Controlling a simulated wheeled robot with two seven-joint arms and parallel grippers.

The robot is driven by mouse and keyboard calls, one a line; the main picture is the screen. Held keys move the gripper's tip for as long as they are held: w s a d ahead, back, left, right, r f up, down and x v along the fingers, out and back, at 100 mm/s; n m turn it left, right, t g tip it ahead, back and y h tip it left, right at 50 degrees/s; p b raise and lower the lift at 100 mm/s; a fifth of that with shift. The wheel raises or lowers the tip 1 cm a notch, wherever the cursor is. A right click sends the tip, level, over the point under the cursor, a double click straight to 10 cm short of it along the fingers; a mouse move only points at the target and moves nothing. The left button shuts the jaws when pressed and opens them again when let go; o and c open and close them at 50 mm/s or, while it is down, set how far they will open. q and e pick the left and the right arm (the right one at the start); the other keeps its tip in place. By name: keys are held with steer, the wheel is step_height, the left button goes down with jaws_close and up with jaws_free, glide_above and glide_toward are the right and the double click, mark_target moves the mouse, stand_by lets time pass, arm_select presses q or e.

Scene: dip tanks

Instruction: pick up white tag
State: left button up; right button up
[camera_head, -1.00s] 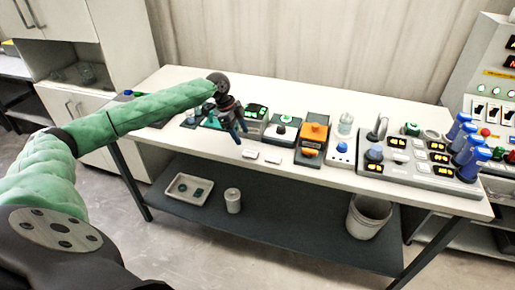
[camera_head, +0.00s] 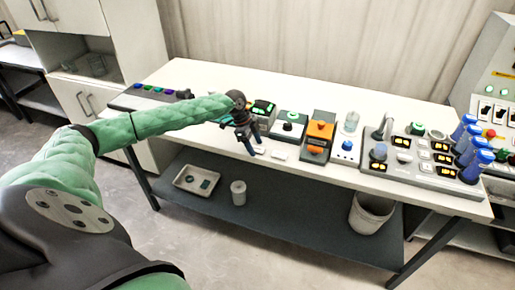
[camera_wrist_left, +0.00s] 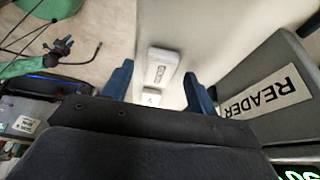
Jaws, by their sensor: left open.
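Two small white tags lie on the front edge of the white table. In the head view one tag (camera_head: 279,155) is clear, just right of my left gripper (camera_head: 253,147); the other tag (camera_head: 260,150) is close by the fingertips and partly hidden. In the left wrist view one white tag (camera_wrist_left: 162,66) with a dark mark lies beyond the fingertips. The other tag (camera_wrist_left: 151,97) shows between the two blue fingers, its near end hidden by the gripper body. My left gripper (camera_wrist_left: 159,82) is open and holds nothing. My right gripper is not in view.
A grey device labelled READER (camera_wrist_left: 262,95) stands close to one finger in the wrist view. An orange-topped device (camera_head: 319,130) and a grey panel with blue knobs (camera_head: 424,160) stand further right. A tray (camera_head: 178,183) and a bucket (camera_head: 369,215) are below the tabletop.

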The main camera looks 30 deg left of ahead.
arm_select(q)
steer(key=shift+f, duration=0.2)
steer(key=shift+c, duration=0.5)
steer(key=c, duration=1)
steer(key=shift+o, duration=0.2)
steer(key=shift+r, duration=0.15)
